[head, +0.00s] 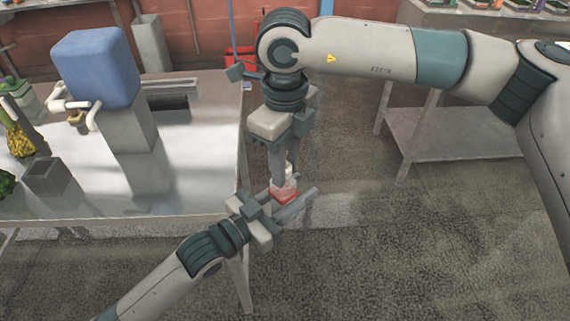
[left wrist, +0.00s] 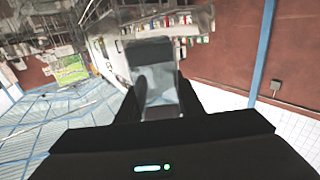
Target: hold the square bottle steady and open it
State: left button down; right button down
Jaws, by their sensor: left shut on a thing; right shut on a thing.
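The square bottle (head: 284,190), pale with a red lower part, is in the air beyond the table's right edge. My left gripper (head: 291,199) comes from the lower left and is shut on its body. My right gripper (head: 287,175) points down from above, its fingers closed around the white cap (head: 289,170) at the top. Whether the cap is still seated is too small to tell. In the left wrist view the translucent bottle (left wrist: 162,97) sits between the two dark fingers of my left gripper (left wrist: 164,100).
A metal table (head: 190,195) stands at left with a blue-topped machine (head: 95,68) and a small grey open box (head: 47,176). A shelf table (head: 460,140) stands at the back right. The floor below the grippers is clear.

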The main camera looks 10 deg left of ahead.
jog(key=shift+r, duration=0.25)
jog(key=shift+r, duration=0.7)
jog(key=shift+r, duration=0.15)
jog(key=shift+r, duration=1.95)
jog(key=shift+d, duration=0.1)
